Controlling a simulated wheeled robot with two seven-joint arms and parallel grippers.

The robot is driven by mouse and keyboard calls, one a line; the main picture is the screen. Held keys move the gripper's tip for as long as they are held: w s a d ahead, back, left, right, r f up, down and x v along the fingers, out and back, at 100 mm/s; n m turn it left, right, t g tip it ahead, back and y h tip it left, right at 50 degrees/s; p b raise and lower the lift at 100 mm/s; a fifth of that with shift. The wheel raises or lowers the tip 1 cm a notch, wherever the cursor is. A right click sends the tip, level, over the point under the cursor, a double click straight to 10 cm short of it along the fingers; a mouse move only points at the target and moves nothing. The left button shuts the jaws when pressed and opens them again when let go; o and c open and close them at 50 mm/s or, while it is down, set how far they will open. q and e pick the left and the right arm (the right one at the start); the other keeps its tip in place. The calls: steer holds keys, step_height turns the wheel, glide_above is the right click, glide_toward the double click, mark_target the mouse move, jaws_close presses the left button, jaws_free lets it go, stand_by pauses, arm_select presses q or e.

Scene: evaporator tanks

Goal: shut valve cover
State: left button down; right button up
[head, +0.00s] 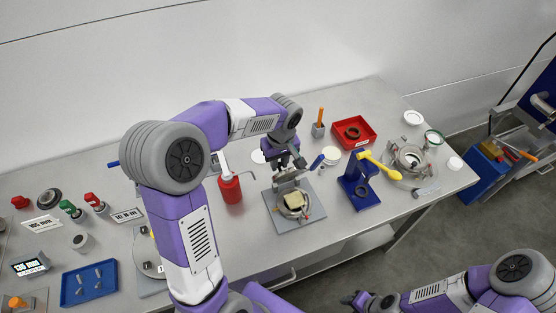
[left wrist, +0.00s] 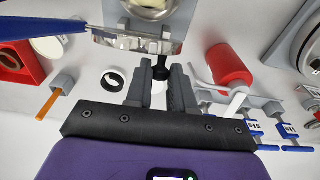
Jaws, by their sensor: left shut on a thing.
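The valve (head: 293,212) sits on a grey square plate (head: 313,220) on the bench, with a pale yellow piece (head: 294,199) inside its round body. Its metal cover (head: 290,178) stands raised at the back of the body. In the left wrist view, the cover (left wrist: 135,42) shows edge-on with a black knob (left wrist: 160,71) on it. My left gripper (head: 290,163) is at the cover, its fingers (left wrist: 160,88) shut around the knob's stem. My right gripper (head: 362,300) is low at the bottom edge, away from the valve; its jaws are too small to read.
A red bottle (head: 230,187) stands left of the plate. A blue stand (head: 358,188) with a yellow handle (head: 380,166) is close on the right. A red tray (head: 354,131) and an orange-stick holder (head: 319,129) are behind. Bench in front of the plate is clear.

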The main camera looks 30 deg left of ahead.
arm_select(q)
steer(key=shift+s+d, duration=0.1)
steer(key=shift+d, duration=0.05)
steer(key=c, duration=1)
jaws_free()
steer(key=shift+o, duration=0.2)
steer(key=r, duration=0.5)
steer(key=r+p, duration=0.1)
steer(key=r, duration=0.1)
steer(key=shift+s+d+r, duration=0.25)
